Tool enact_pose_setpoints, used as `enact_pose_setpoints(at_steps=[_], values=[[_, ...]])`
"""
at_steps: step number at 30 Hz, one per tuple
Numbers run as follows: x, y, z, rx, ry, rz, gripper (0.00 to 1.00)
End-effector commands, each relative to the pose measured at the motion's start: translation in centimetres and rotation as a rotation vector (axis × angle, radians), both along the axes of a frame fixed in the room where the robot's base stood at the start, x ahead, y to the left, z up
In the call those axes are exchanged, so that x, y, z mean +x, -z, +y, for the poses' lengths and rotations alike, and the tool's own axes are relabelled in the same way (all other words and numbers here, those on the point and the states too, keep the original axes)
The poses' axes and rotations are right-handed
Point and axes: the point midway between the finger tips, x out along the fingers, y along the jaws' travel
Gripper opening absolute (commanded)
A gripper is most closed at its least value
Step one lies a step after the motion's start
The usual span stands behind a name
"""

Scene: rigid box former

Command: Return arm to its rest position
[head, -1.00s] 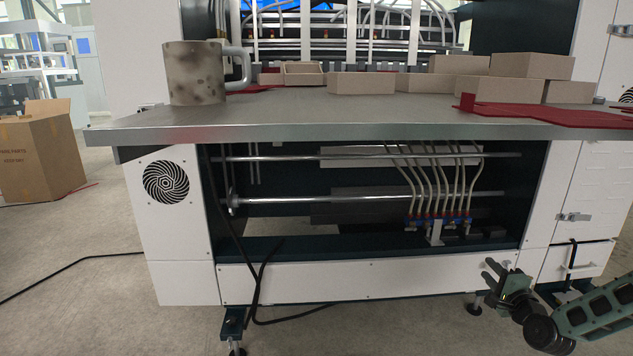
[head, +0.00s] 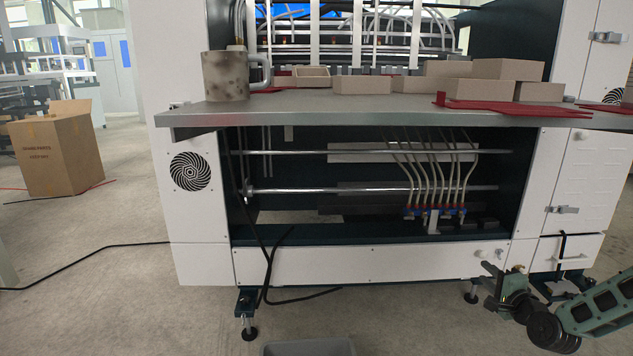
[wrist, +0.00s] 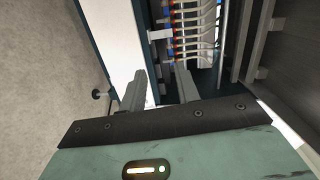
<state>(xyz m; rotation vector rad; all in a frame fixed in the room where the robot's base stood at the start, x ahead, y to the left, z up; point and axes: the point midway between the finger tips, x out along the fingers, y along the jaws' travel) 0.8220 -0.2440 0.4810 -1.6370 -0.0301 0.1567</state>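My gripper (head: 490,277) is at the lower right of the head view, in front of the machine's lower right part and below the table's level. In the wrist view my gripper (wrist: 160,88) shows two grey fingers held apart with nothing between them. Beyond the fingers are the machine's white panel and its row of hoses (wrist: 187,35). My arm comes in from the right edge of the head view.
A grey table (head: 340,114) carries a stained mug (head: 224,78), several beige boxes (head: 362,84) and red flat pieces (head: 500,107). A cardboard box (head: 60,152) stands on the floor at left. A grey bin (head: 308,348) shows at the bottom edge. Black cables lie on the floor.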

Motion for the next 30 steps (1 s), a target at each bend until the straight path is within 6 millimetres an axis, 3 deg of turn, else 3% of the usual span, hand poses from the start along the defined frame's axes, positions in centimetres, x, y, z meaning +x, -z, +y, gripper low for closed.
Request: enact_pose_setpoints(at_steps=[8,14,16,19,23,26,30], values=[[0.3,-1.3,6.2,-0.162,-0.154,0.118,0.32],[-0.9,-2.6,12.8,-0.358,-0.33,0.237,0.32],[-2.1,-3.4,15.9,-0.457,-0.418,0.289,0.32],[-5.0,-4.8,20.6,-0.625,-0.563,0.367,0.32],[-9.8,-6.5,25.2,-0.831,-0.739,0.456,0.32],[-14.2,-8.0,28.0,-0.979,-0.873,0.511,0.32],[-21.7,-10.5,30.7,-1.181,-1.069,0.577,0.32]])
